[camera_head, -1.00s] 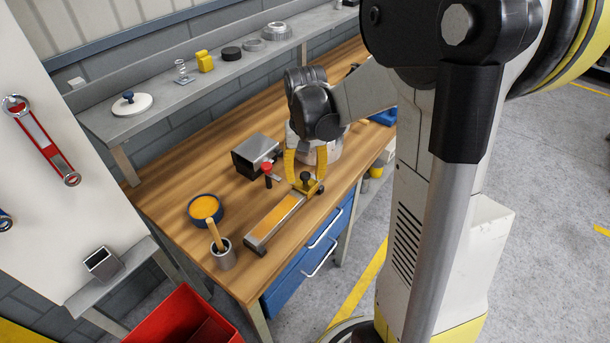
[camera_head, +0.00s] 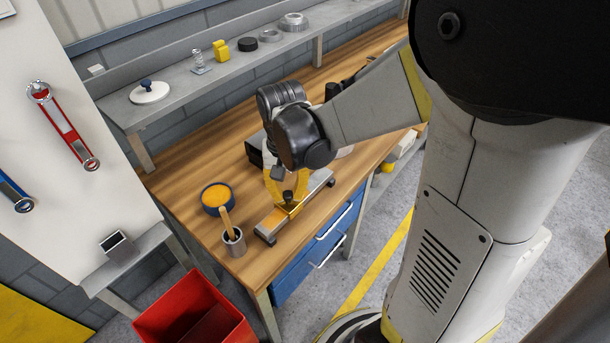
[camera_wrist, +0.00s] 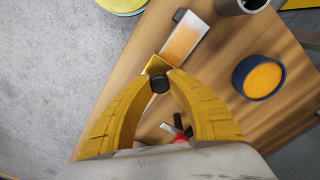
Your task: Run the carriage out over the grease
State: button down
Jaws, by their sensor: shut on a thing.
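The rail (camera_head: 326,180) lies on the wooden bench near its front edge, with a dark foot at each end. A yellow carriage (camera_wrist: 155,64) with a dark round knob (camera_wrist: 160,85) sits about midway along it. Orange grease (camera_wrist: 183,40) coats the rail face on the near side of the carriage, toward the brush cup. My gripper (camera_head: 287,197) reaches down from above, its yellow fingers shut on the carriage knob. In the wrist view, the fingertips (camera_wrist: 161,78) press the knob from both sides. The rail beyond the carriage is hidden by my gripper in the wrist view.
A blue-rimmed tub of orange grease (camera_head: 216,197) and a metal cup (camera_head: 233,243) with a wooden-handled brush stand left of the rail. A dark metal block (camera_head: 255,150) sits behind my gripper. A red bin (camera_head: 195,315) stands below on the floor.

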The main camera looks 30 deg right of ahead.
aim_at(284, 200)
jog(key=shift+s+a, duration=0.25)
jog(key=shift+a, duration=0.4)
jog(key=c, duration=1.2)
grip_release()
notch_tip(284, 200, up, 12)
